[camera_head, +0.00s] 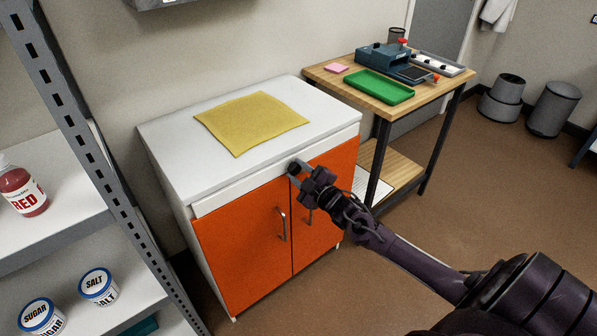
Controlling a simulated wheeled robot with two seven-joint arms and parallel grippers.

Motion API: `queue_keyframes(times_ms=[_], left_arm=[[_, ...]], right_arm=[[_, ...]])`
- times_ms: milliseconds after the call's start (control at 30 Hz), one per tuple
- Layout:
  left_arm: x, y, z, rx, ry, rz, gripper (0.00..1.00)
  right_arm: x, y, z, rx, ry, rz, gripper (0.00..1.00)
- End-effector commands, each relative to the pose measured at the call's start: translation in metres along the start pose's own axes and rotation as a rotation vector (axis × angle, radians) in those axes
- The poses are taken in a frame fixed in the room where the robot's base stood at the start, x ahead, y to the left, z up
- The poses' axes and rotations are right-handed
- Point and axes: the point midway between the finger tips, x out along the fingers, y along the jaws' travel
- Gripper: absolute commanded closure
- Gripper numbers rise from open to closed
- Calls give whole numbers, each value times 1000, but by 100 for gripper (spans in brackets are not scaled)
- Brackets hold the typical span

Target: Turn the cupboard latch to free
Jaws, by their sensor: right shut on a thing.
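The cupboard (244,245) has two orange doors, a white top and metal handles. The left door handle (282,224) shows clearly; the right one (310,215) is partly behind my right gripper. The latch (293,168) is a small dark piece at the top of the seam between the doors, mostly covered by my gripper. My right gripper (297,174) reaches in from the lower right and is shut on the latch. The latch's exact angle is hidden. Both doors look closed. My left gripper is not in view.
A yellow cloth (250,122) lies on the cupboard top. A wooden bench (408,103) with a green tray (379,87) stands to the right. A metal shelf (76,210) with jars stands at the left. The floor (420,222) before the cupboard is clear.

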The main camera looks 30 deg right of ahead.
Motion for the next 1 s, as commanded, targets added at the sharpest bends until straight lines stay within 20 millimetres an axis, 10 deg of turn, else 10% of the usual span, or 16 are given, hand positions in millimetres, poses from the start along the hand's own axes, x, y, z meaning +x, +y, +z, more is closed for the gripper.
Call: queue_keyframes(times_ms=[1000], left_arm=[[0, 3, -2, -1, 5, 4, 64]], right_arm=[[0, 0, 0, -711, 0, -3, 100]])
